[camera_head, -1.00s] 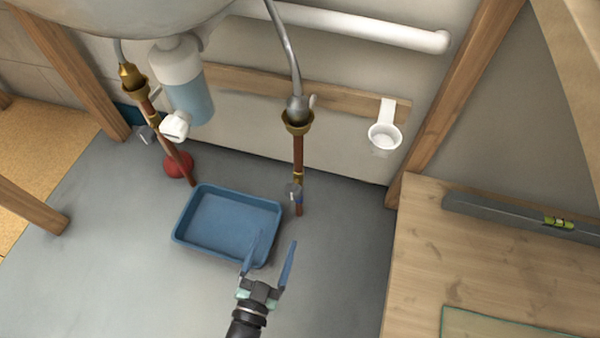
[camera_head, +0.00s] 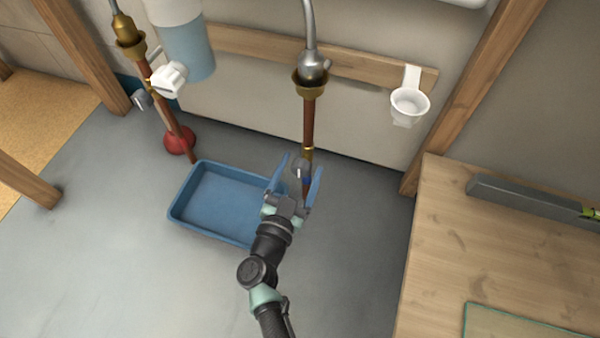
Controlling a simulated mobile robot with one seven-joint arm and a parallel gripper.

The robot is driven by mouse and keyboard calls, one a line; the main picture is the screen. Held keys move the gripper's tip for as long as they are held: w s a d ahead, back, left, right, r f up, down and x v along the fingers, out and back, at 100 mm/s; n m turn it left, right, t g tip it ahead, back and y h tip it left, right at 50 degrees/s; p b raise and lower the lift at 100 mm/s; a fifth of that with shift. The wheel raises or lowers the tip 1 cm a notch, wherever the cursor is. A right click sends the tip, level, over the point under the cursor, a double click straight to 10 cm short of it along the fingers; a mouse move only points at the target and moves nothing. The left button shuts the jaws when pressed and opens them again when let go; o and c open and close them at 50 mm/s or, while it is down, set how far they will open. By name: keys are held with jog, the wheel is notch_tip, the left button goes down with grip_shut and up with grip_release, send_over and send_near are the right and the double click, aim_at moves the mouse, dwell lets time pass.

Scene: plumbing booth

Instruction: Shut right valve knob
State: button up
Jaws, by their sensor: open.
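The right valve knob (camera_head: 301,170) is a small grey knob low on the right copper pipe (camera_head: 308,125), below a brass fitting. My gripper (camera_head: 298,172) is open, with one blue finger on each side of the knob in this view. I cannot tell whether the fingers touch it or how far they reach in depth. The fingers and gripper body partly hide the lower pipe.
A blue tray (camera_head: 183,214) lies on the floor left of my gripper. The left pipe with its white knob (camera_head: 168,80) and a red plunger cup (camera_head: 180,139) stand further left. A wooden bench (camera_head: 450,250) is at the right. A white holder (camera_head: 408,105) hangs on the wall.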

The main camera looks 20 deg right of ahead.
grip_shut()
dwell(0.5)
jog(key=shift+m, duration=0.3)
jog(key=shift+d+r+m+p, duration=0.1)
jog(key=shift+m+p, duration=0.75)
jog(key=shift+m, duration=0.35)
jog(key=m+p, duration=0.1)
jog(key=m, duration=0.9)
jog(key=shift+f, duration=0.25)
jog(key=m+b, duration=0.1)
jog(key=m, duration=0.3)
jog(key=shift+m, duration=0.4)
